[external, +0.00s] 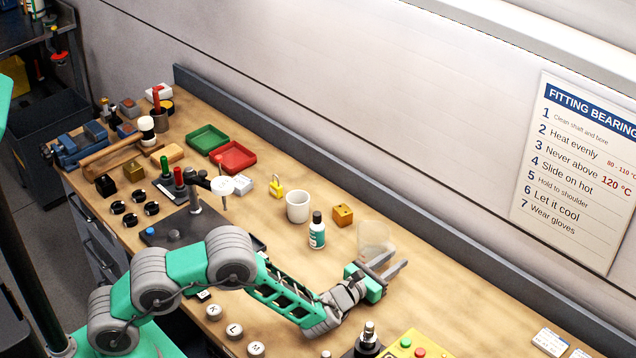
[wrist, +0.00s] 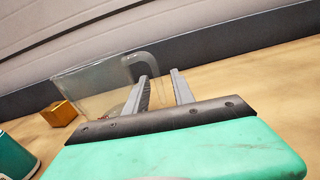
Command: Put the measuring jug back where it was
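The measuring jug (external: 374,236) is clear and stands upright on the workbench, just beyond my gripper. In the wrist view, the jug (wrist: 90,84) is at upper left, with its handle (wrist: 146,57) toward me. My gripper (external: 395,262) is low over the bench with its two fingers apart. In the wrist view, the gripper's fingertips (wrist: 159,74) stand either side of the handle's downward part, with a visible gap. I cannot tell how deep the handle sits between them. The jug's lower part is partly hidden by my gripper.
A yellow button box (external: 408,346) and a dark stand (external: 367,342) are in front. The bench (external: 470,300) right of the jug is clear.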

